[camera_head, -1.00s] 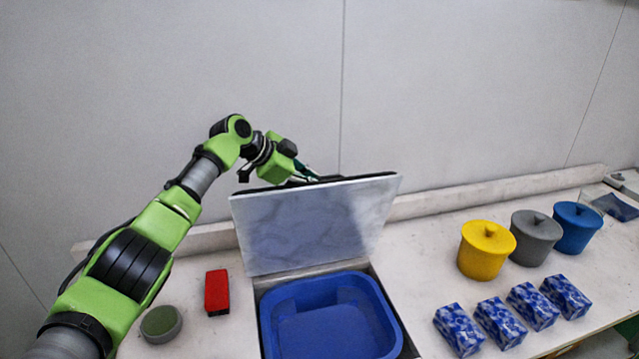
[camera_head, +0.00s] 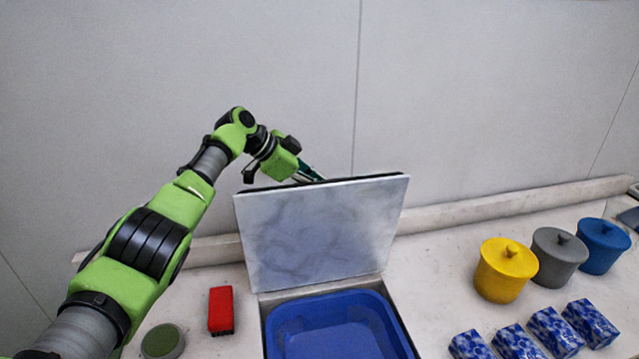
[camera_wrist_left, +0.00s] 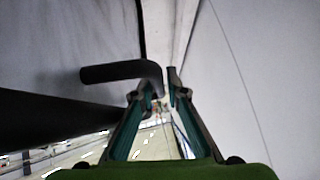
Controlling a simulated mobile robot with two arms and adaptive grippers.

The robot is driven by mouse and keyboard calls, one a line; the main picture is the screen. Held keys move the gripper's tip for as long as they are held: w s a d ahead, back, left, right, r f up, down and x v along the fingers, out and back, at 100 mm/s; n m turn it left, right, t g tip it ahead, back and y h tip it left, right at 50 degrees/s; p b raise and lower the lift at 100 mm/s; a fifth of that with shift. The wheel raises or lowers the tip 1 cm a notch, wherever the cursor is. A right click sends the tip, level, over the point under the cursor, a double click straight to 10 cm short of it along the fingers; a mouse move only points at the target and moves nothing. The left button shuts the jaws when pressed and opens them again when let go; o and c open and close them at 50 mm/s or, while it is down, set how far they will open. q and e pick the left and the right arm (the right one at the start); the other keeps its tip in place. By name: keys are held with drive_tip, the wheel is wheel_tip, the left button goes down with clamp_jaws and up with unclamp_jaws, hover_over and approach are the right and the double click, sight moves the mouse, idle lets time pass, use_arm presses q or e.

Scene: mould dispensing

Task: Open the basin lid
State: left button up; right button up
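The basin lid (camera_head: 320,235) is a pale marbled panel. It stands steeply raised at the back of the blue basin (camera_head: 335,325), whose inside is in plain view. My left gripper (camera_head: 318,180) is behind the lid's top edge in the head view, its fingertips partly hidden there. In the left wrist view, a bent dark handle (camera_wrist_left: 115,72) runs to the fingertips of my left gripper (camera_wrist_left: 162,88). The fingers are close together with a narrow gap. I cannot tell whether they clamp the handle. My right gripper is in neither view.
A red block (camera_head: 221,310) and a round green-topped item (camera_head: 162,341) lie left of the basin. Yellow (camera_head: 503,272), grey (camera_head: 558,260) and blue (camera_head: 602,248) lidded pots stand right, behind several blue-patterned blocks (camera_head: 553,332). A wall rises behind the counter.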

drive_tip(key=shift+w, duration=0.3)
use_arm(q)
drive_tip(key=v, duration=1.2)
drive_tip(key=shift+d, duration=0.1)
